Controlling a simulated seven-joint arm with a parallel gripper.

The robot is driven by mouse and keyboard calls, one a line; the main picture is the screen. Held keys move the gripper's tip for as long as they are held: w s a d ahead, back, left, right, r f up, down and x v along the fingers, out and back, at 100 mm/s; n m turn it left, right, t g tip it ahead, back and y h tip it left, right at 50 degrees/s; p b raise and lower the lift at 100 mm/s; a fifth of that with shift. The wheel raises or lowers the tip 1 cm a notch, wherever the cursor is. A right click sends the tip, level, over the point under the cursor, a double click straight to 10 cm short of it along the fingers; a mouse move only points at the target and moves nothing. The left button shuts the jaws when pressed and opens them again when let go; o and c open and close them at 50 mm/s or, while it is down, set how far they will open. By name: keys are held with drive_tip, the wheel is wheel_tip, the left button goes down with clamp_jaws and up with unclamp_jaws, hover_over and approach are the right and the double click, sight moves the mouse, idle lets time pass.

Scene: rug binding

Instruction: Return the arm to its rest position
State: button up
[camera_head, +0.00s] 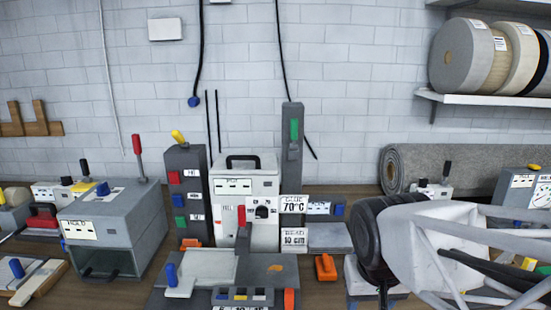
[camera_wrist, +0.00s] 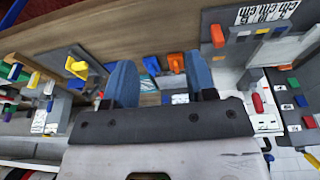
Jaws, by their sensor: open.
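My gripper shows in the wrist view (camera_wrist: 160,80). Its two blue-grey fingers stand well apart, with nothing held between them. Beyond the gap are the wooden bench and small coloured parts, including an orange piece (camera_wrist: 176,63). In the head view my arm (camera_head: 432,255), white with a dark round joint, reaches in from the right above the bench's right side. The gripper's fingers cannot be made out there. My arm hides part of the bench behind it.
A grey box machine (camera_head: 118,230) stands at the left. A white glue machine (camera_head: 247,200) and grey posts (camera_head: 293,150) stand mid-bench. A grey rug roll (camera_head: 460,166) lies behind my arm, below a shelf of rolls (camera_head: 490,101). The bench is crowded; the space above it is open.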

drive_tip(key=s+d, duration=0.1)
drive_tip(key=s, duration=0.2)
drive_tip(key=s+d+f, duration=0.1)
drive_tip(key=s, duration=0.1)
drive_tip(key=shift+d, duration=0.3)
